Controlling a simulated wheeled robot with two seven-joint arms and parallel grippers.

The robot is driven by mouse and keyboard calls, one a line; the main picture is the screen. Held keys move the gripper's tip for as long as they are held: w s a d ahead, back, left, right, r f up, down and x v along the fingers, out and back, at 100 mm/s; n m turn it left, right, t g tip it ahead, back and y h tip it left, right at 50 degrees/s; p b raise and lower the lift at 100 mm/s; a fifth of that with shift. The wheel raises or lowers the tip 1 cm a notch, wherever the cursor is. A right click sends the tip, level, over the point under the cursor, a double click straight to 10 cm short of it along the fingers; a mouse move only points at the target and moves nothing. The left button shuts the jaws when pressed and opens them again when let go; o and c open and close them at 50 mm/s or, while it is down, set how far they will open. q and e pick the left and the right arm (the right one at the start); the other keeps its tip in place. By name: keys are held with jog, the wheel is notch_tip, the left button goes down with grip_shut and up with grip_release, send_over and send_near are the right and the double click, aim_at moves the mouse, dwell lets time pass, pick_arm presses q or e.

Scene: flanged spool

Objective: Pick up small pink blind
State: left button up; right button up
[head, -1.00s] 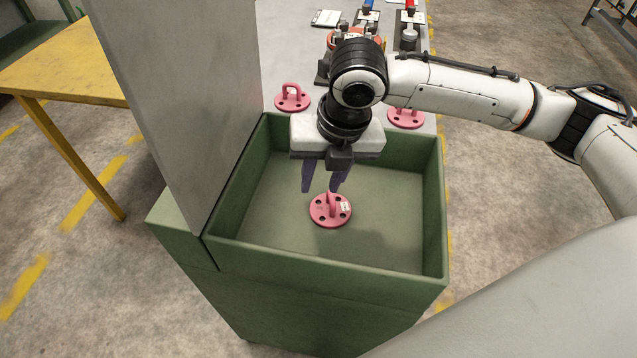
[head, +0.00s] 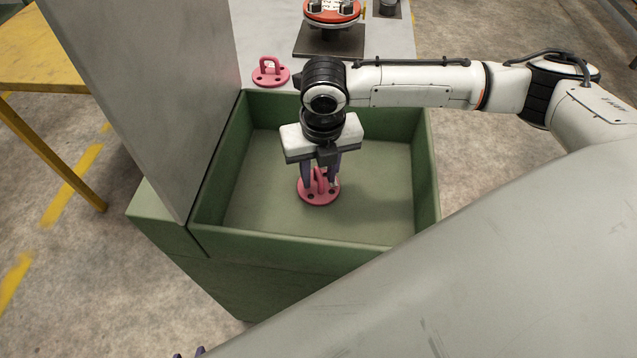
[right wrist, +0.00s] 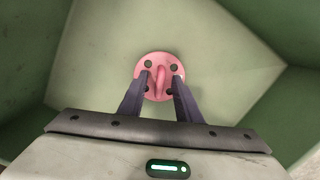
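The small pink blind (head: 318,198) lies flat on the floor of the green bin (head: 230,254), a round flange with bolt holes and an upright loop handle. It also shows in the right wrist view (right wrist: 151,61). My right gripper (head: 320,178) points down over it. In the right wrist view its dark fingers (right wrist: 160,78) stand on either side of the handle, with gaps visible, so it is open. The fingers partly hide the blind in the head view. Only purple tips, apparently of my left gripper (head: 189,353), show at the bottom edge; its state is unclear.
Another pink blind (head: 270,72) stands on the grey tabletop (head: 392,42) behind the bin. An orange flanged part (head: 332,12) sits on a dark plate further back. A tall grey panel (head: 150,90) rises along the bin's left side. The bin floor around the blind is clear.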

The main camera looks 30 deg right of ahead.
grip_shut()
jog(key=shift+w, duration=0.1)
jog(key=shift+r, duration=0.1)
